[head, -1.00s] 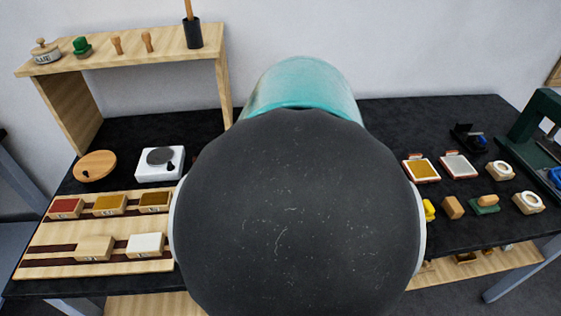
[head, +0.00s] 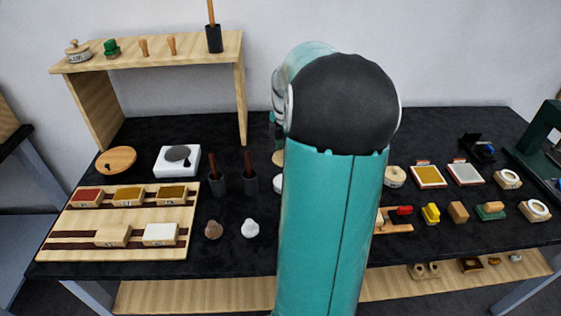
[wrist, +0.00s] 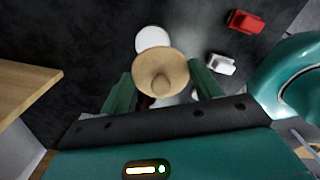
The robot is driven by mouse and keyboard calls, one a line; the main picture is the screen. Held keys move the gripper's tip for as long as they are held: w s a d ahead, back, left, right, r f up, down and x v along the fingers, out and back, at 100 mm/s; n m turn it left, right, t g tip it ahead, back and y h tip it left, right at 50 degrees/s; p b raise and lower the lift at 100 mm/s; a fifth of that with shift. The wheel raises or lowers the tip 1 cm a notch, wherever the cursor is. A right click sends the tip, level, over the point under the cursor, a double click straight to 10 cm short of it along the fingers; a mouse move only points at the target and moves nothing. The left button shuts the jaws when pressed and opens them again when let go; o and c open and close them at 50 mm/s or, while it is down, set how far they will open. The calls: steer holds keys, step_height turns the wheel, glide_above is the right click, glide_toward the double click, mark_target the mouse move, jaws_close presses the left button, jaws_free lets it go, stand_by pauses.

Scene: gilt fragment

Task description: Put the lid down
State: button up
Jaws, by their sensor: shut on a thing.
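In the wrist view the round pale wooden lid (wrist: 163,73), with a small knob in its middle, is between the two green fingers of my gripper (wrist: 160,86). The gripper is shut on it. The lid hides the fingers' contact points, and I cannot tell its height above the table. A white round thing (wrist: 152,37) shows just beyond the lid, partly covered by it. In the head view my arm hides the gripper; a pale wooden edge and a white round edge (head: 278,184) show just left of the arm.
The black table (head: 135,170) is crowded. Left are a wooden rack (head: 75,222) with boxes, a white scale (head: 166,162) and dark cups (head: 218,184). A wooden shelf (head: 150,55) stands at the back left. Trays (head: 428,176) and small blocks are right. The back strip is clear.

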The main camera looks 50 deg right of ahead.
steer(key=w+d+f, duration=0.4)
steer(key=d, duration=0.1)
steer(key=w+d+f, duration=0.4)
steer(key=f, duration=0.1)
steer(key=shift+w+d, duration=0.4)
steer(key=shift+w+d+f, duration=0.1)
steer(key=shift+f, duration=0.2)
steer(key=shift+d+f, duration=0.1)
steer(key=shift+f, duration=1.5)
steer(key=shift+f, duration=0.1)
steer(key=o, duration=0.9)
steer(key=shift+f, duration=0.1)
steer(key=shift+o, duration=0.3)
